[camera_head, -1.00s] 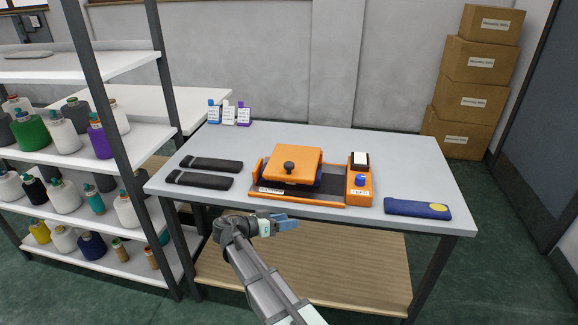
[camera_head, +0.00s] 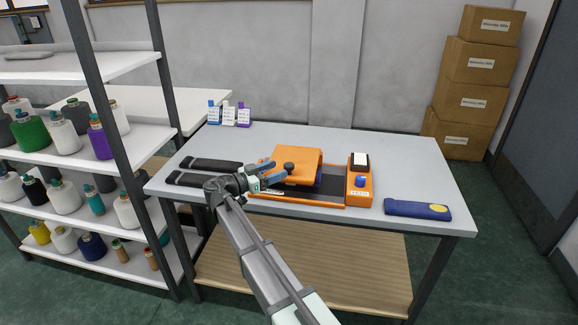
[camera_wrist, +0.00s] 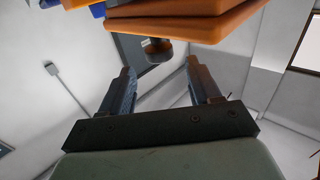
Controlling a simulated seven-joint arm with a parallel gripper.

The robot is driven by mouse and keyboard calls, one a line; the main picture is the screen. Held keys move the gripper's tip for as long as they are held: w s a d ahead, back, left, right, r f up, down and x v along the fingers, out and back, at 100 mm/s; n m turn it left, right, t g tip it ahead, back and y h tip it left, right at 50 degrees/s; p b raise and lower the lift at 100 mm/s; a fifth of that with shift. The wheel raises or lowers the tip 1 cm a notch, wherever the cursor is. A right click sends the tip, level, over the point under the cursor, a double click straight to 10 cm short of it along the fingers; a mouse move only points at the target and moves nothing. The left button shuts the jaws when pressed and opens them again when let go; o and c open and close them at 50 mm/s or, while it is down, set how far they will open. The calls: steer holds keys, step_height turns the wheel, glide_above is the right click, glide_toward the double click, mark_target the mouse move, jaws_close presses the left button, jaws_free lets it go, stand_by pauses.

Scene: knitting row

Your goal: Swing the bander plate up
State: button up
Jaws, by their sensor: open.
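The bander plate (camera_head: 306,160) is an orange slab lying lowered over the orange bander base (camera_head: 310,202). A dark round knob (camera_head: 289,167) sits on the plate's near left side. My gripper (camera_head: 279,170), with blue fingers, is open and empty at the left of the plate, its fingertips close to the knob. In the wrist view, the knob (camera_wrist: 155,47) hangs from the orange plate (camera_wrist: 200,22) just beyond the gap between my open fingers (camera_wrist: 160,66). I cannot see any finger touching it. My arm hides the base's left end.
The bander's right end carries a blue button (camera_head: 361,182) and a white-topped black piece (camera_head: 360,160). Dark folded bands (camera_head: 210,163) lie left, partly behind my arm. Small labelled packs (camera_head: 228,115) stand at the back left.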

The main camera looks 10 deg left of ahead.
mark_target(285, 167)
steer(key=shift+x, duration=3.1)
steer(key=shift+f, duration=0.1)
jaws_close()
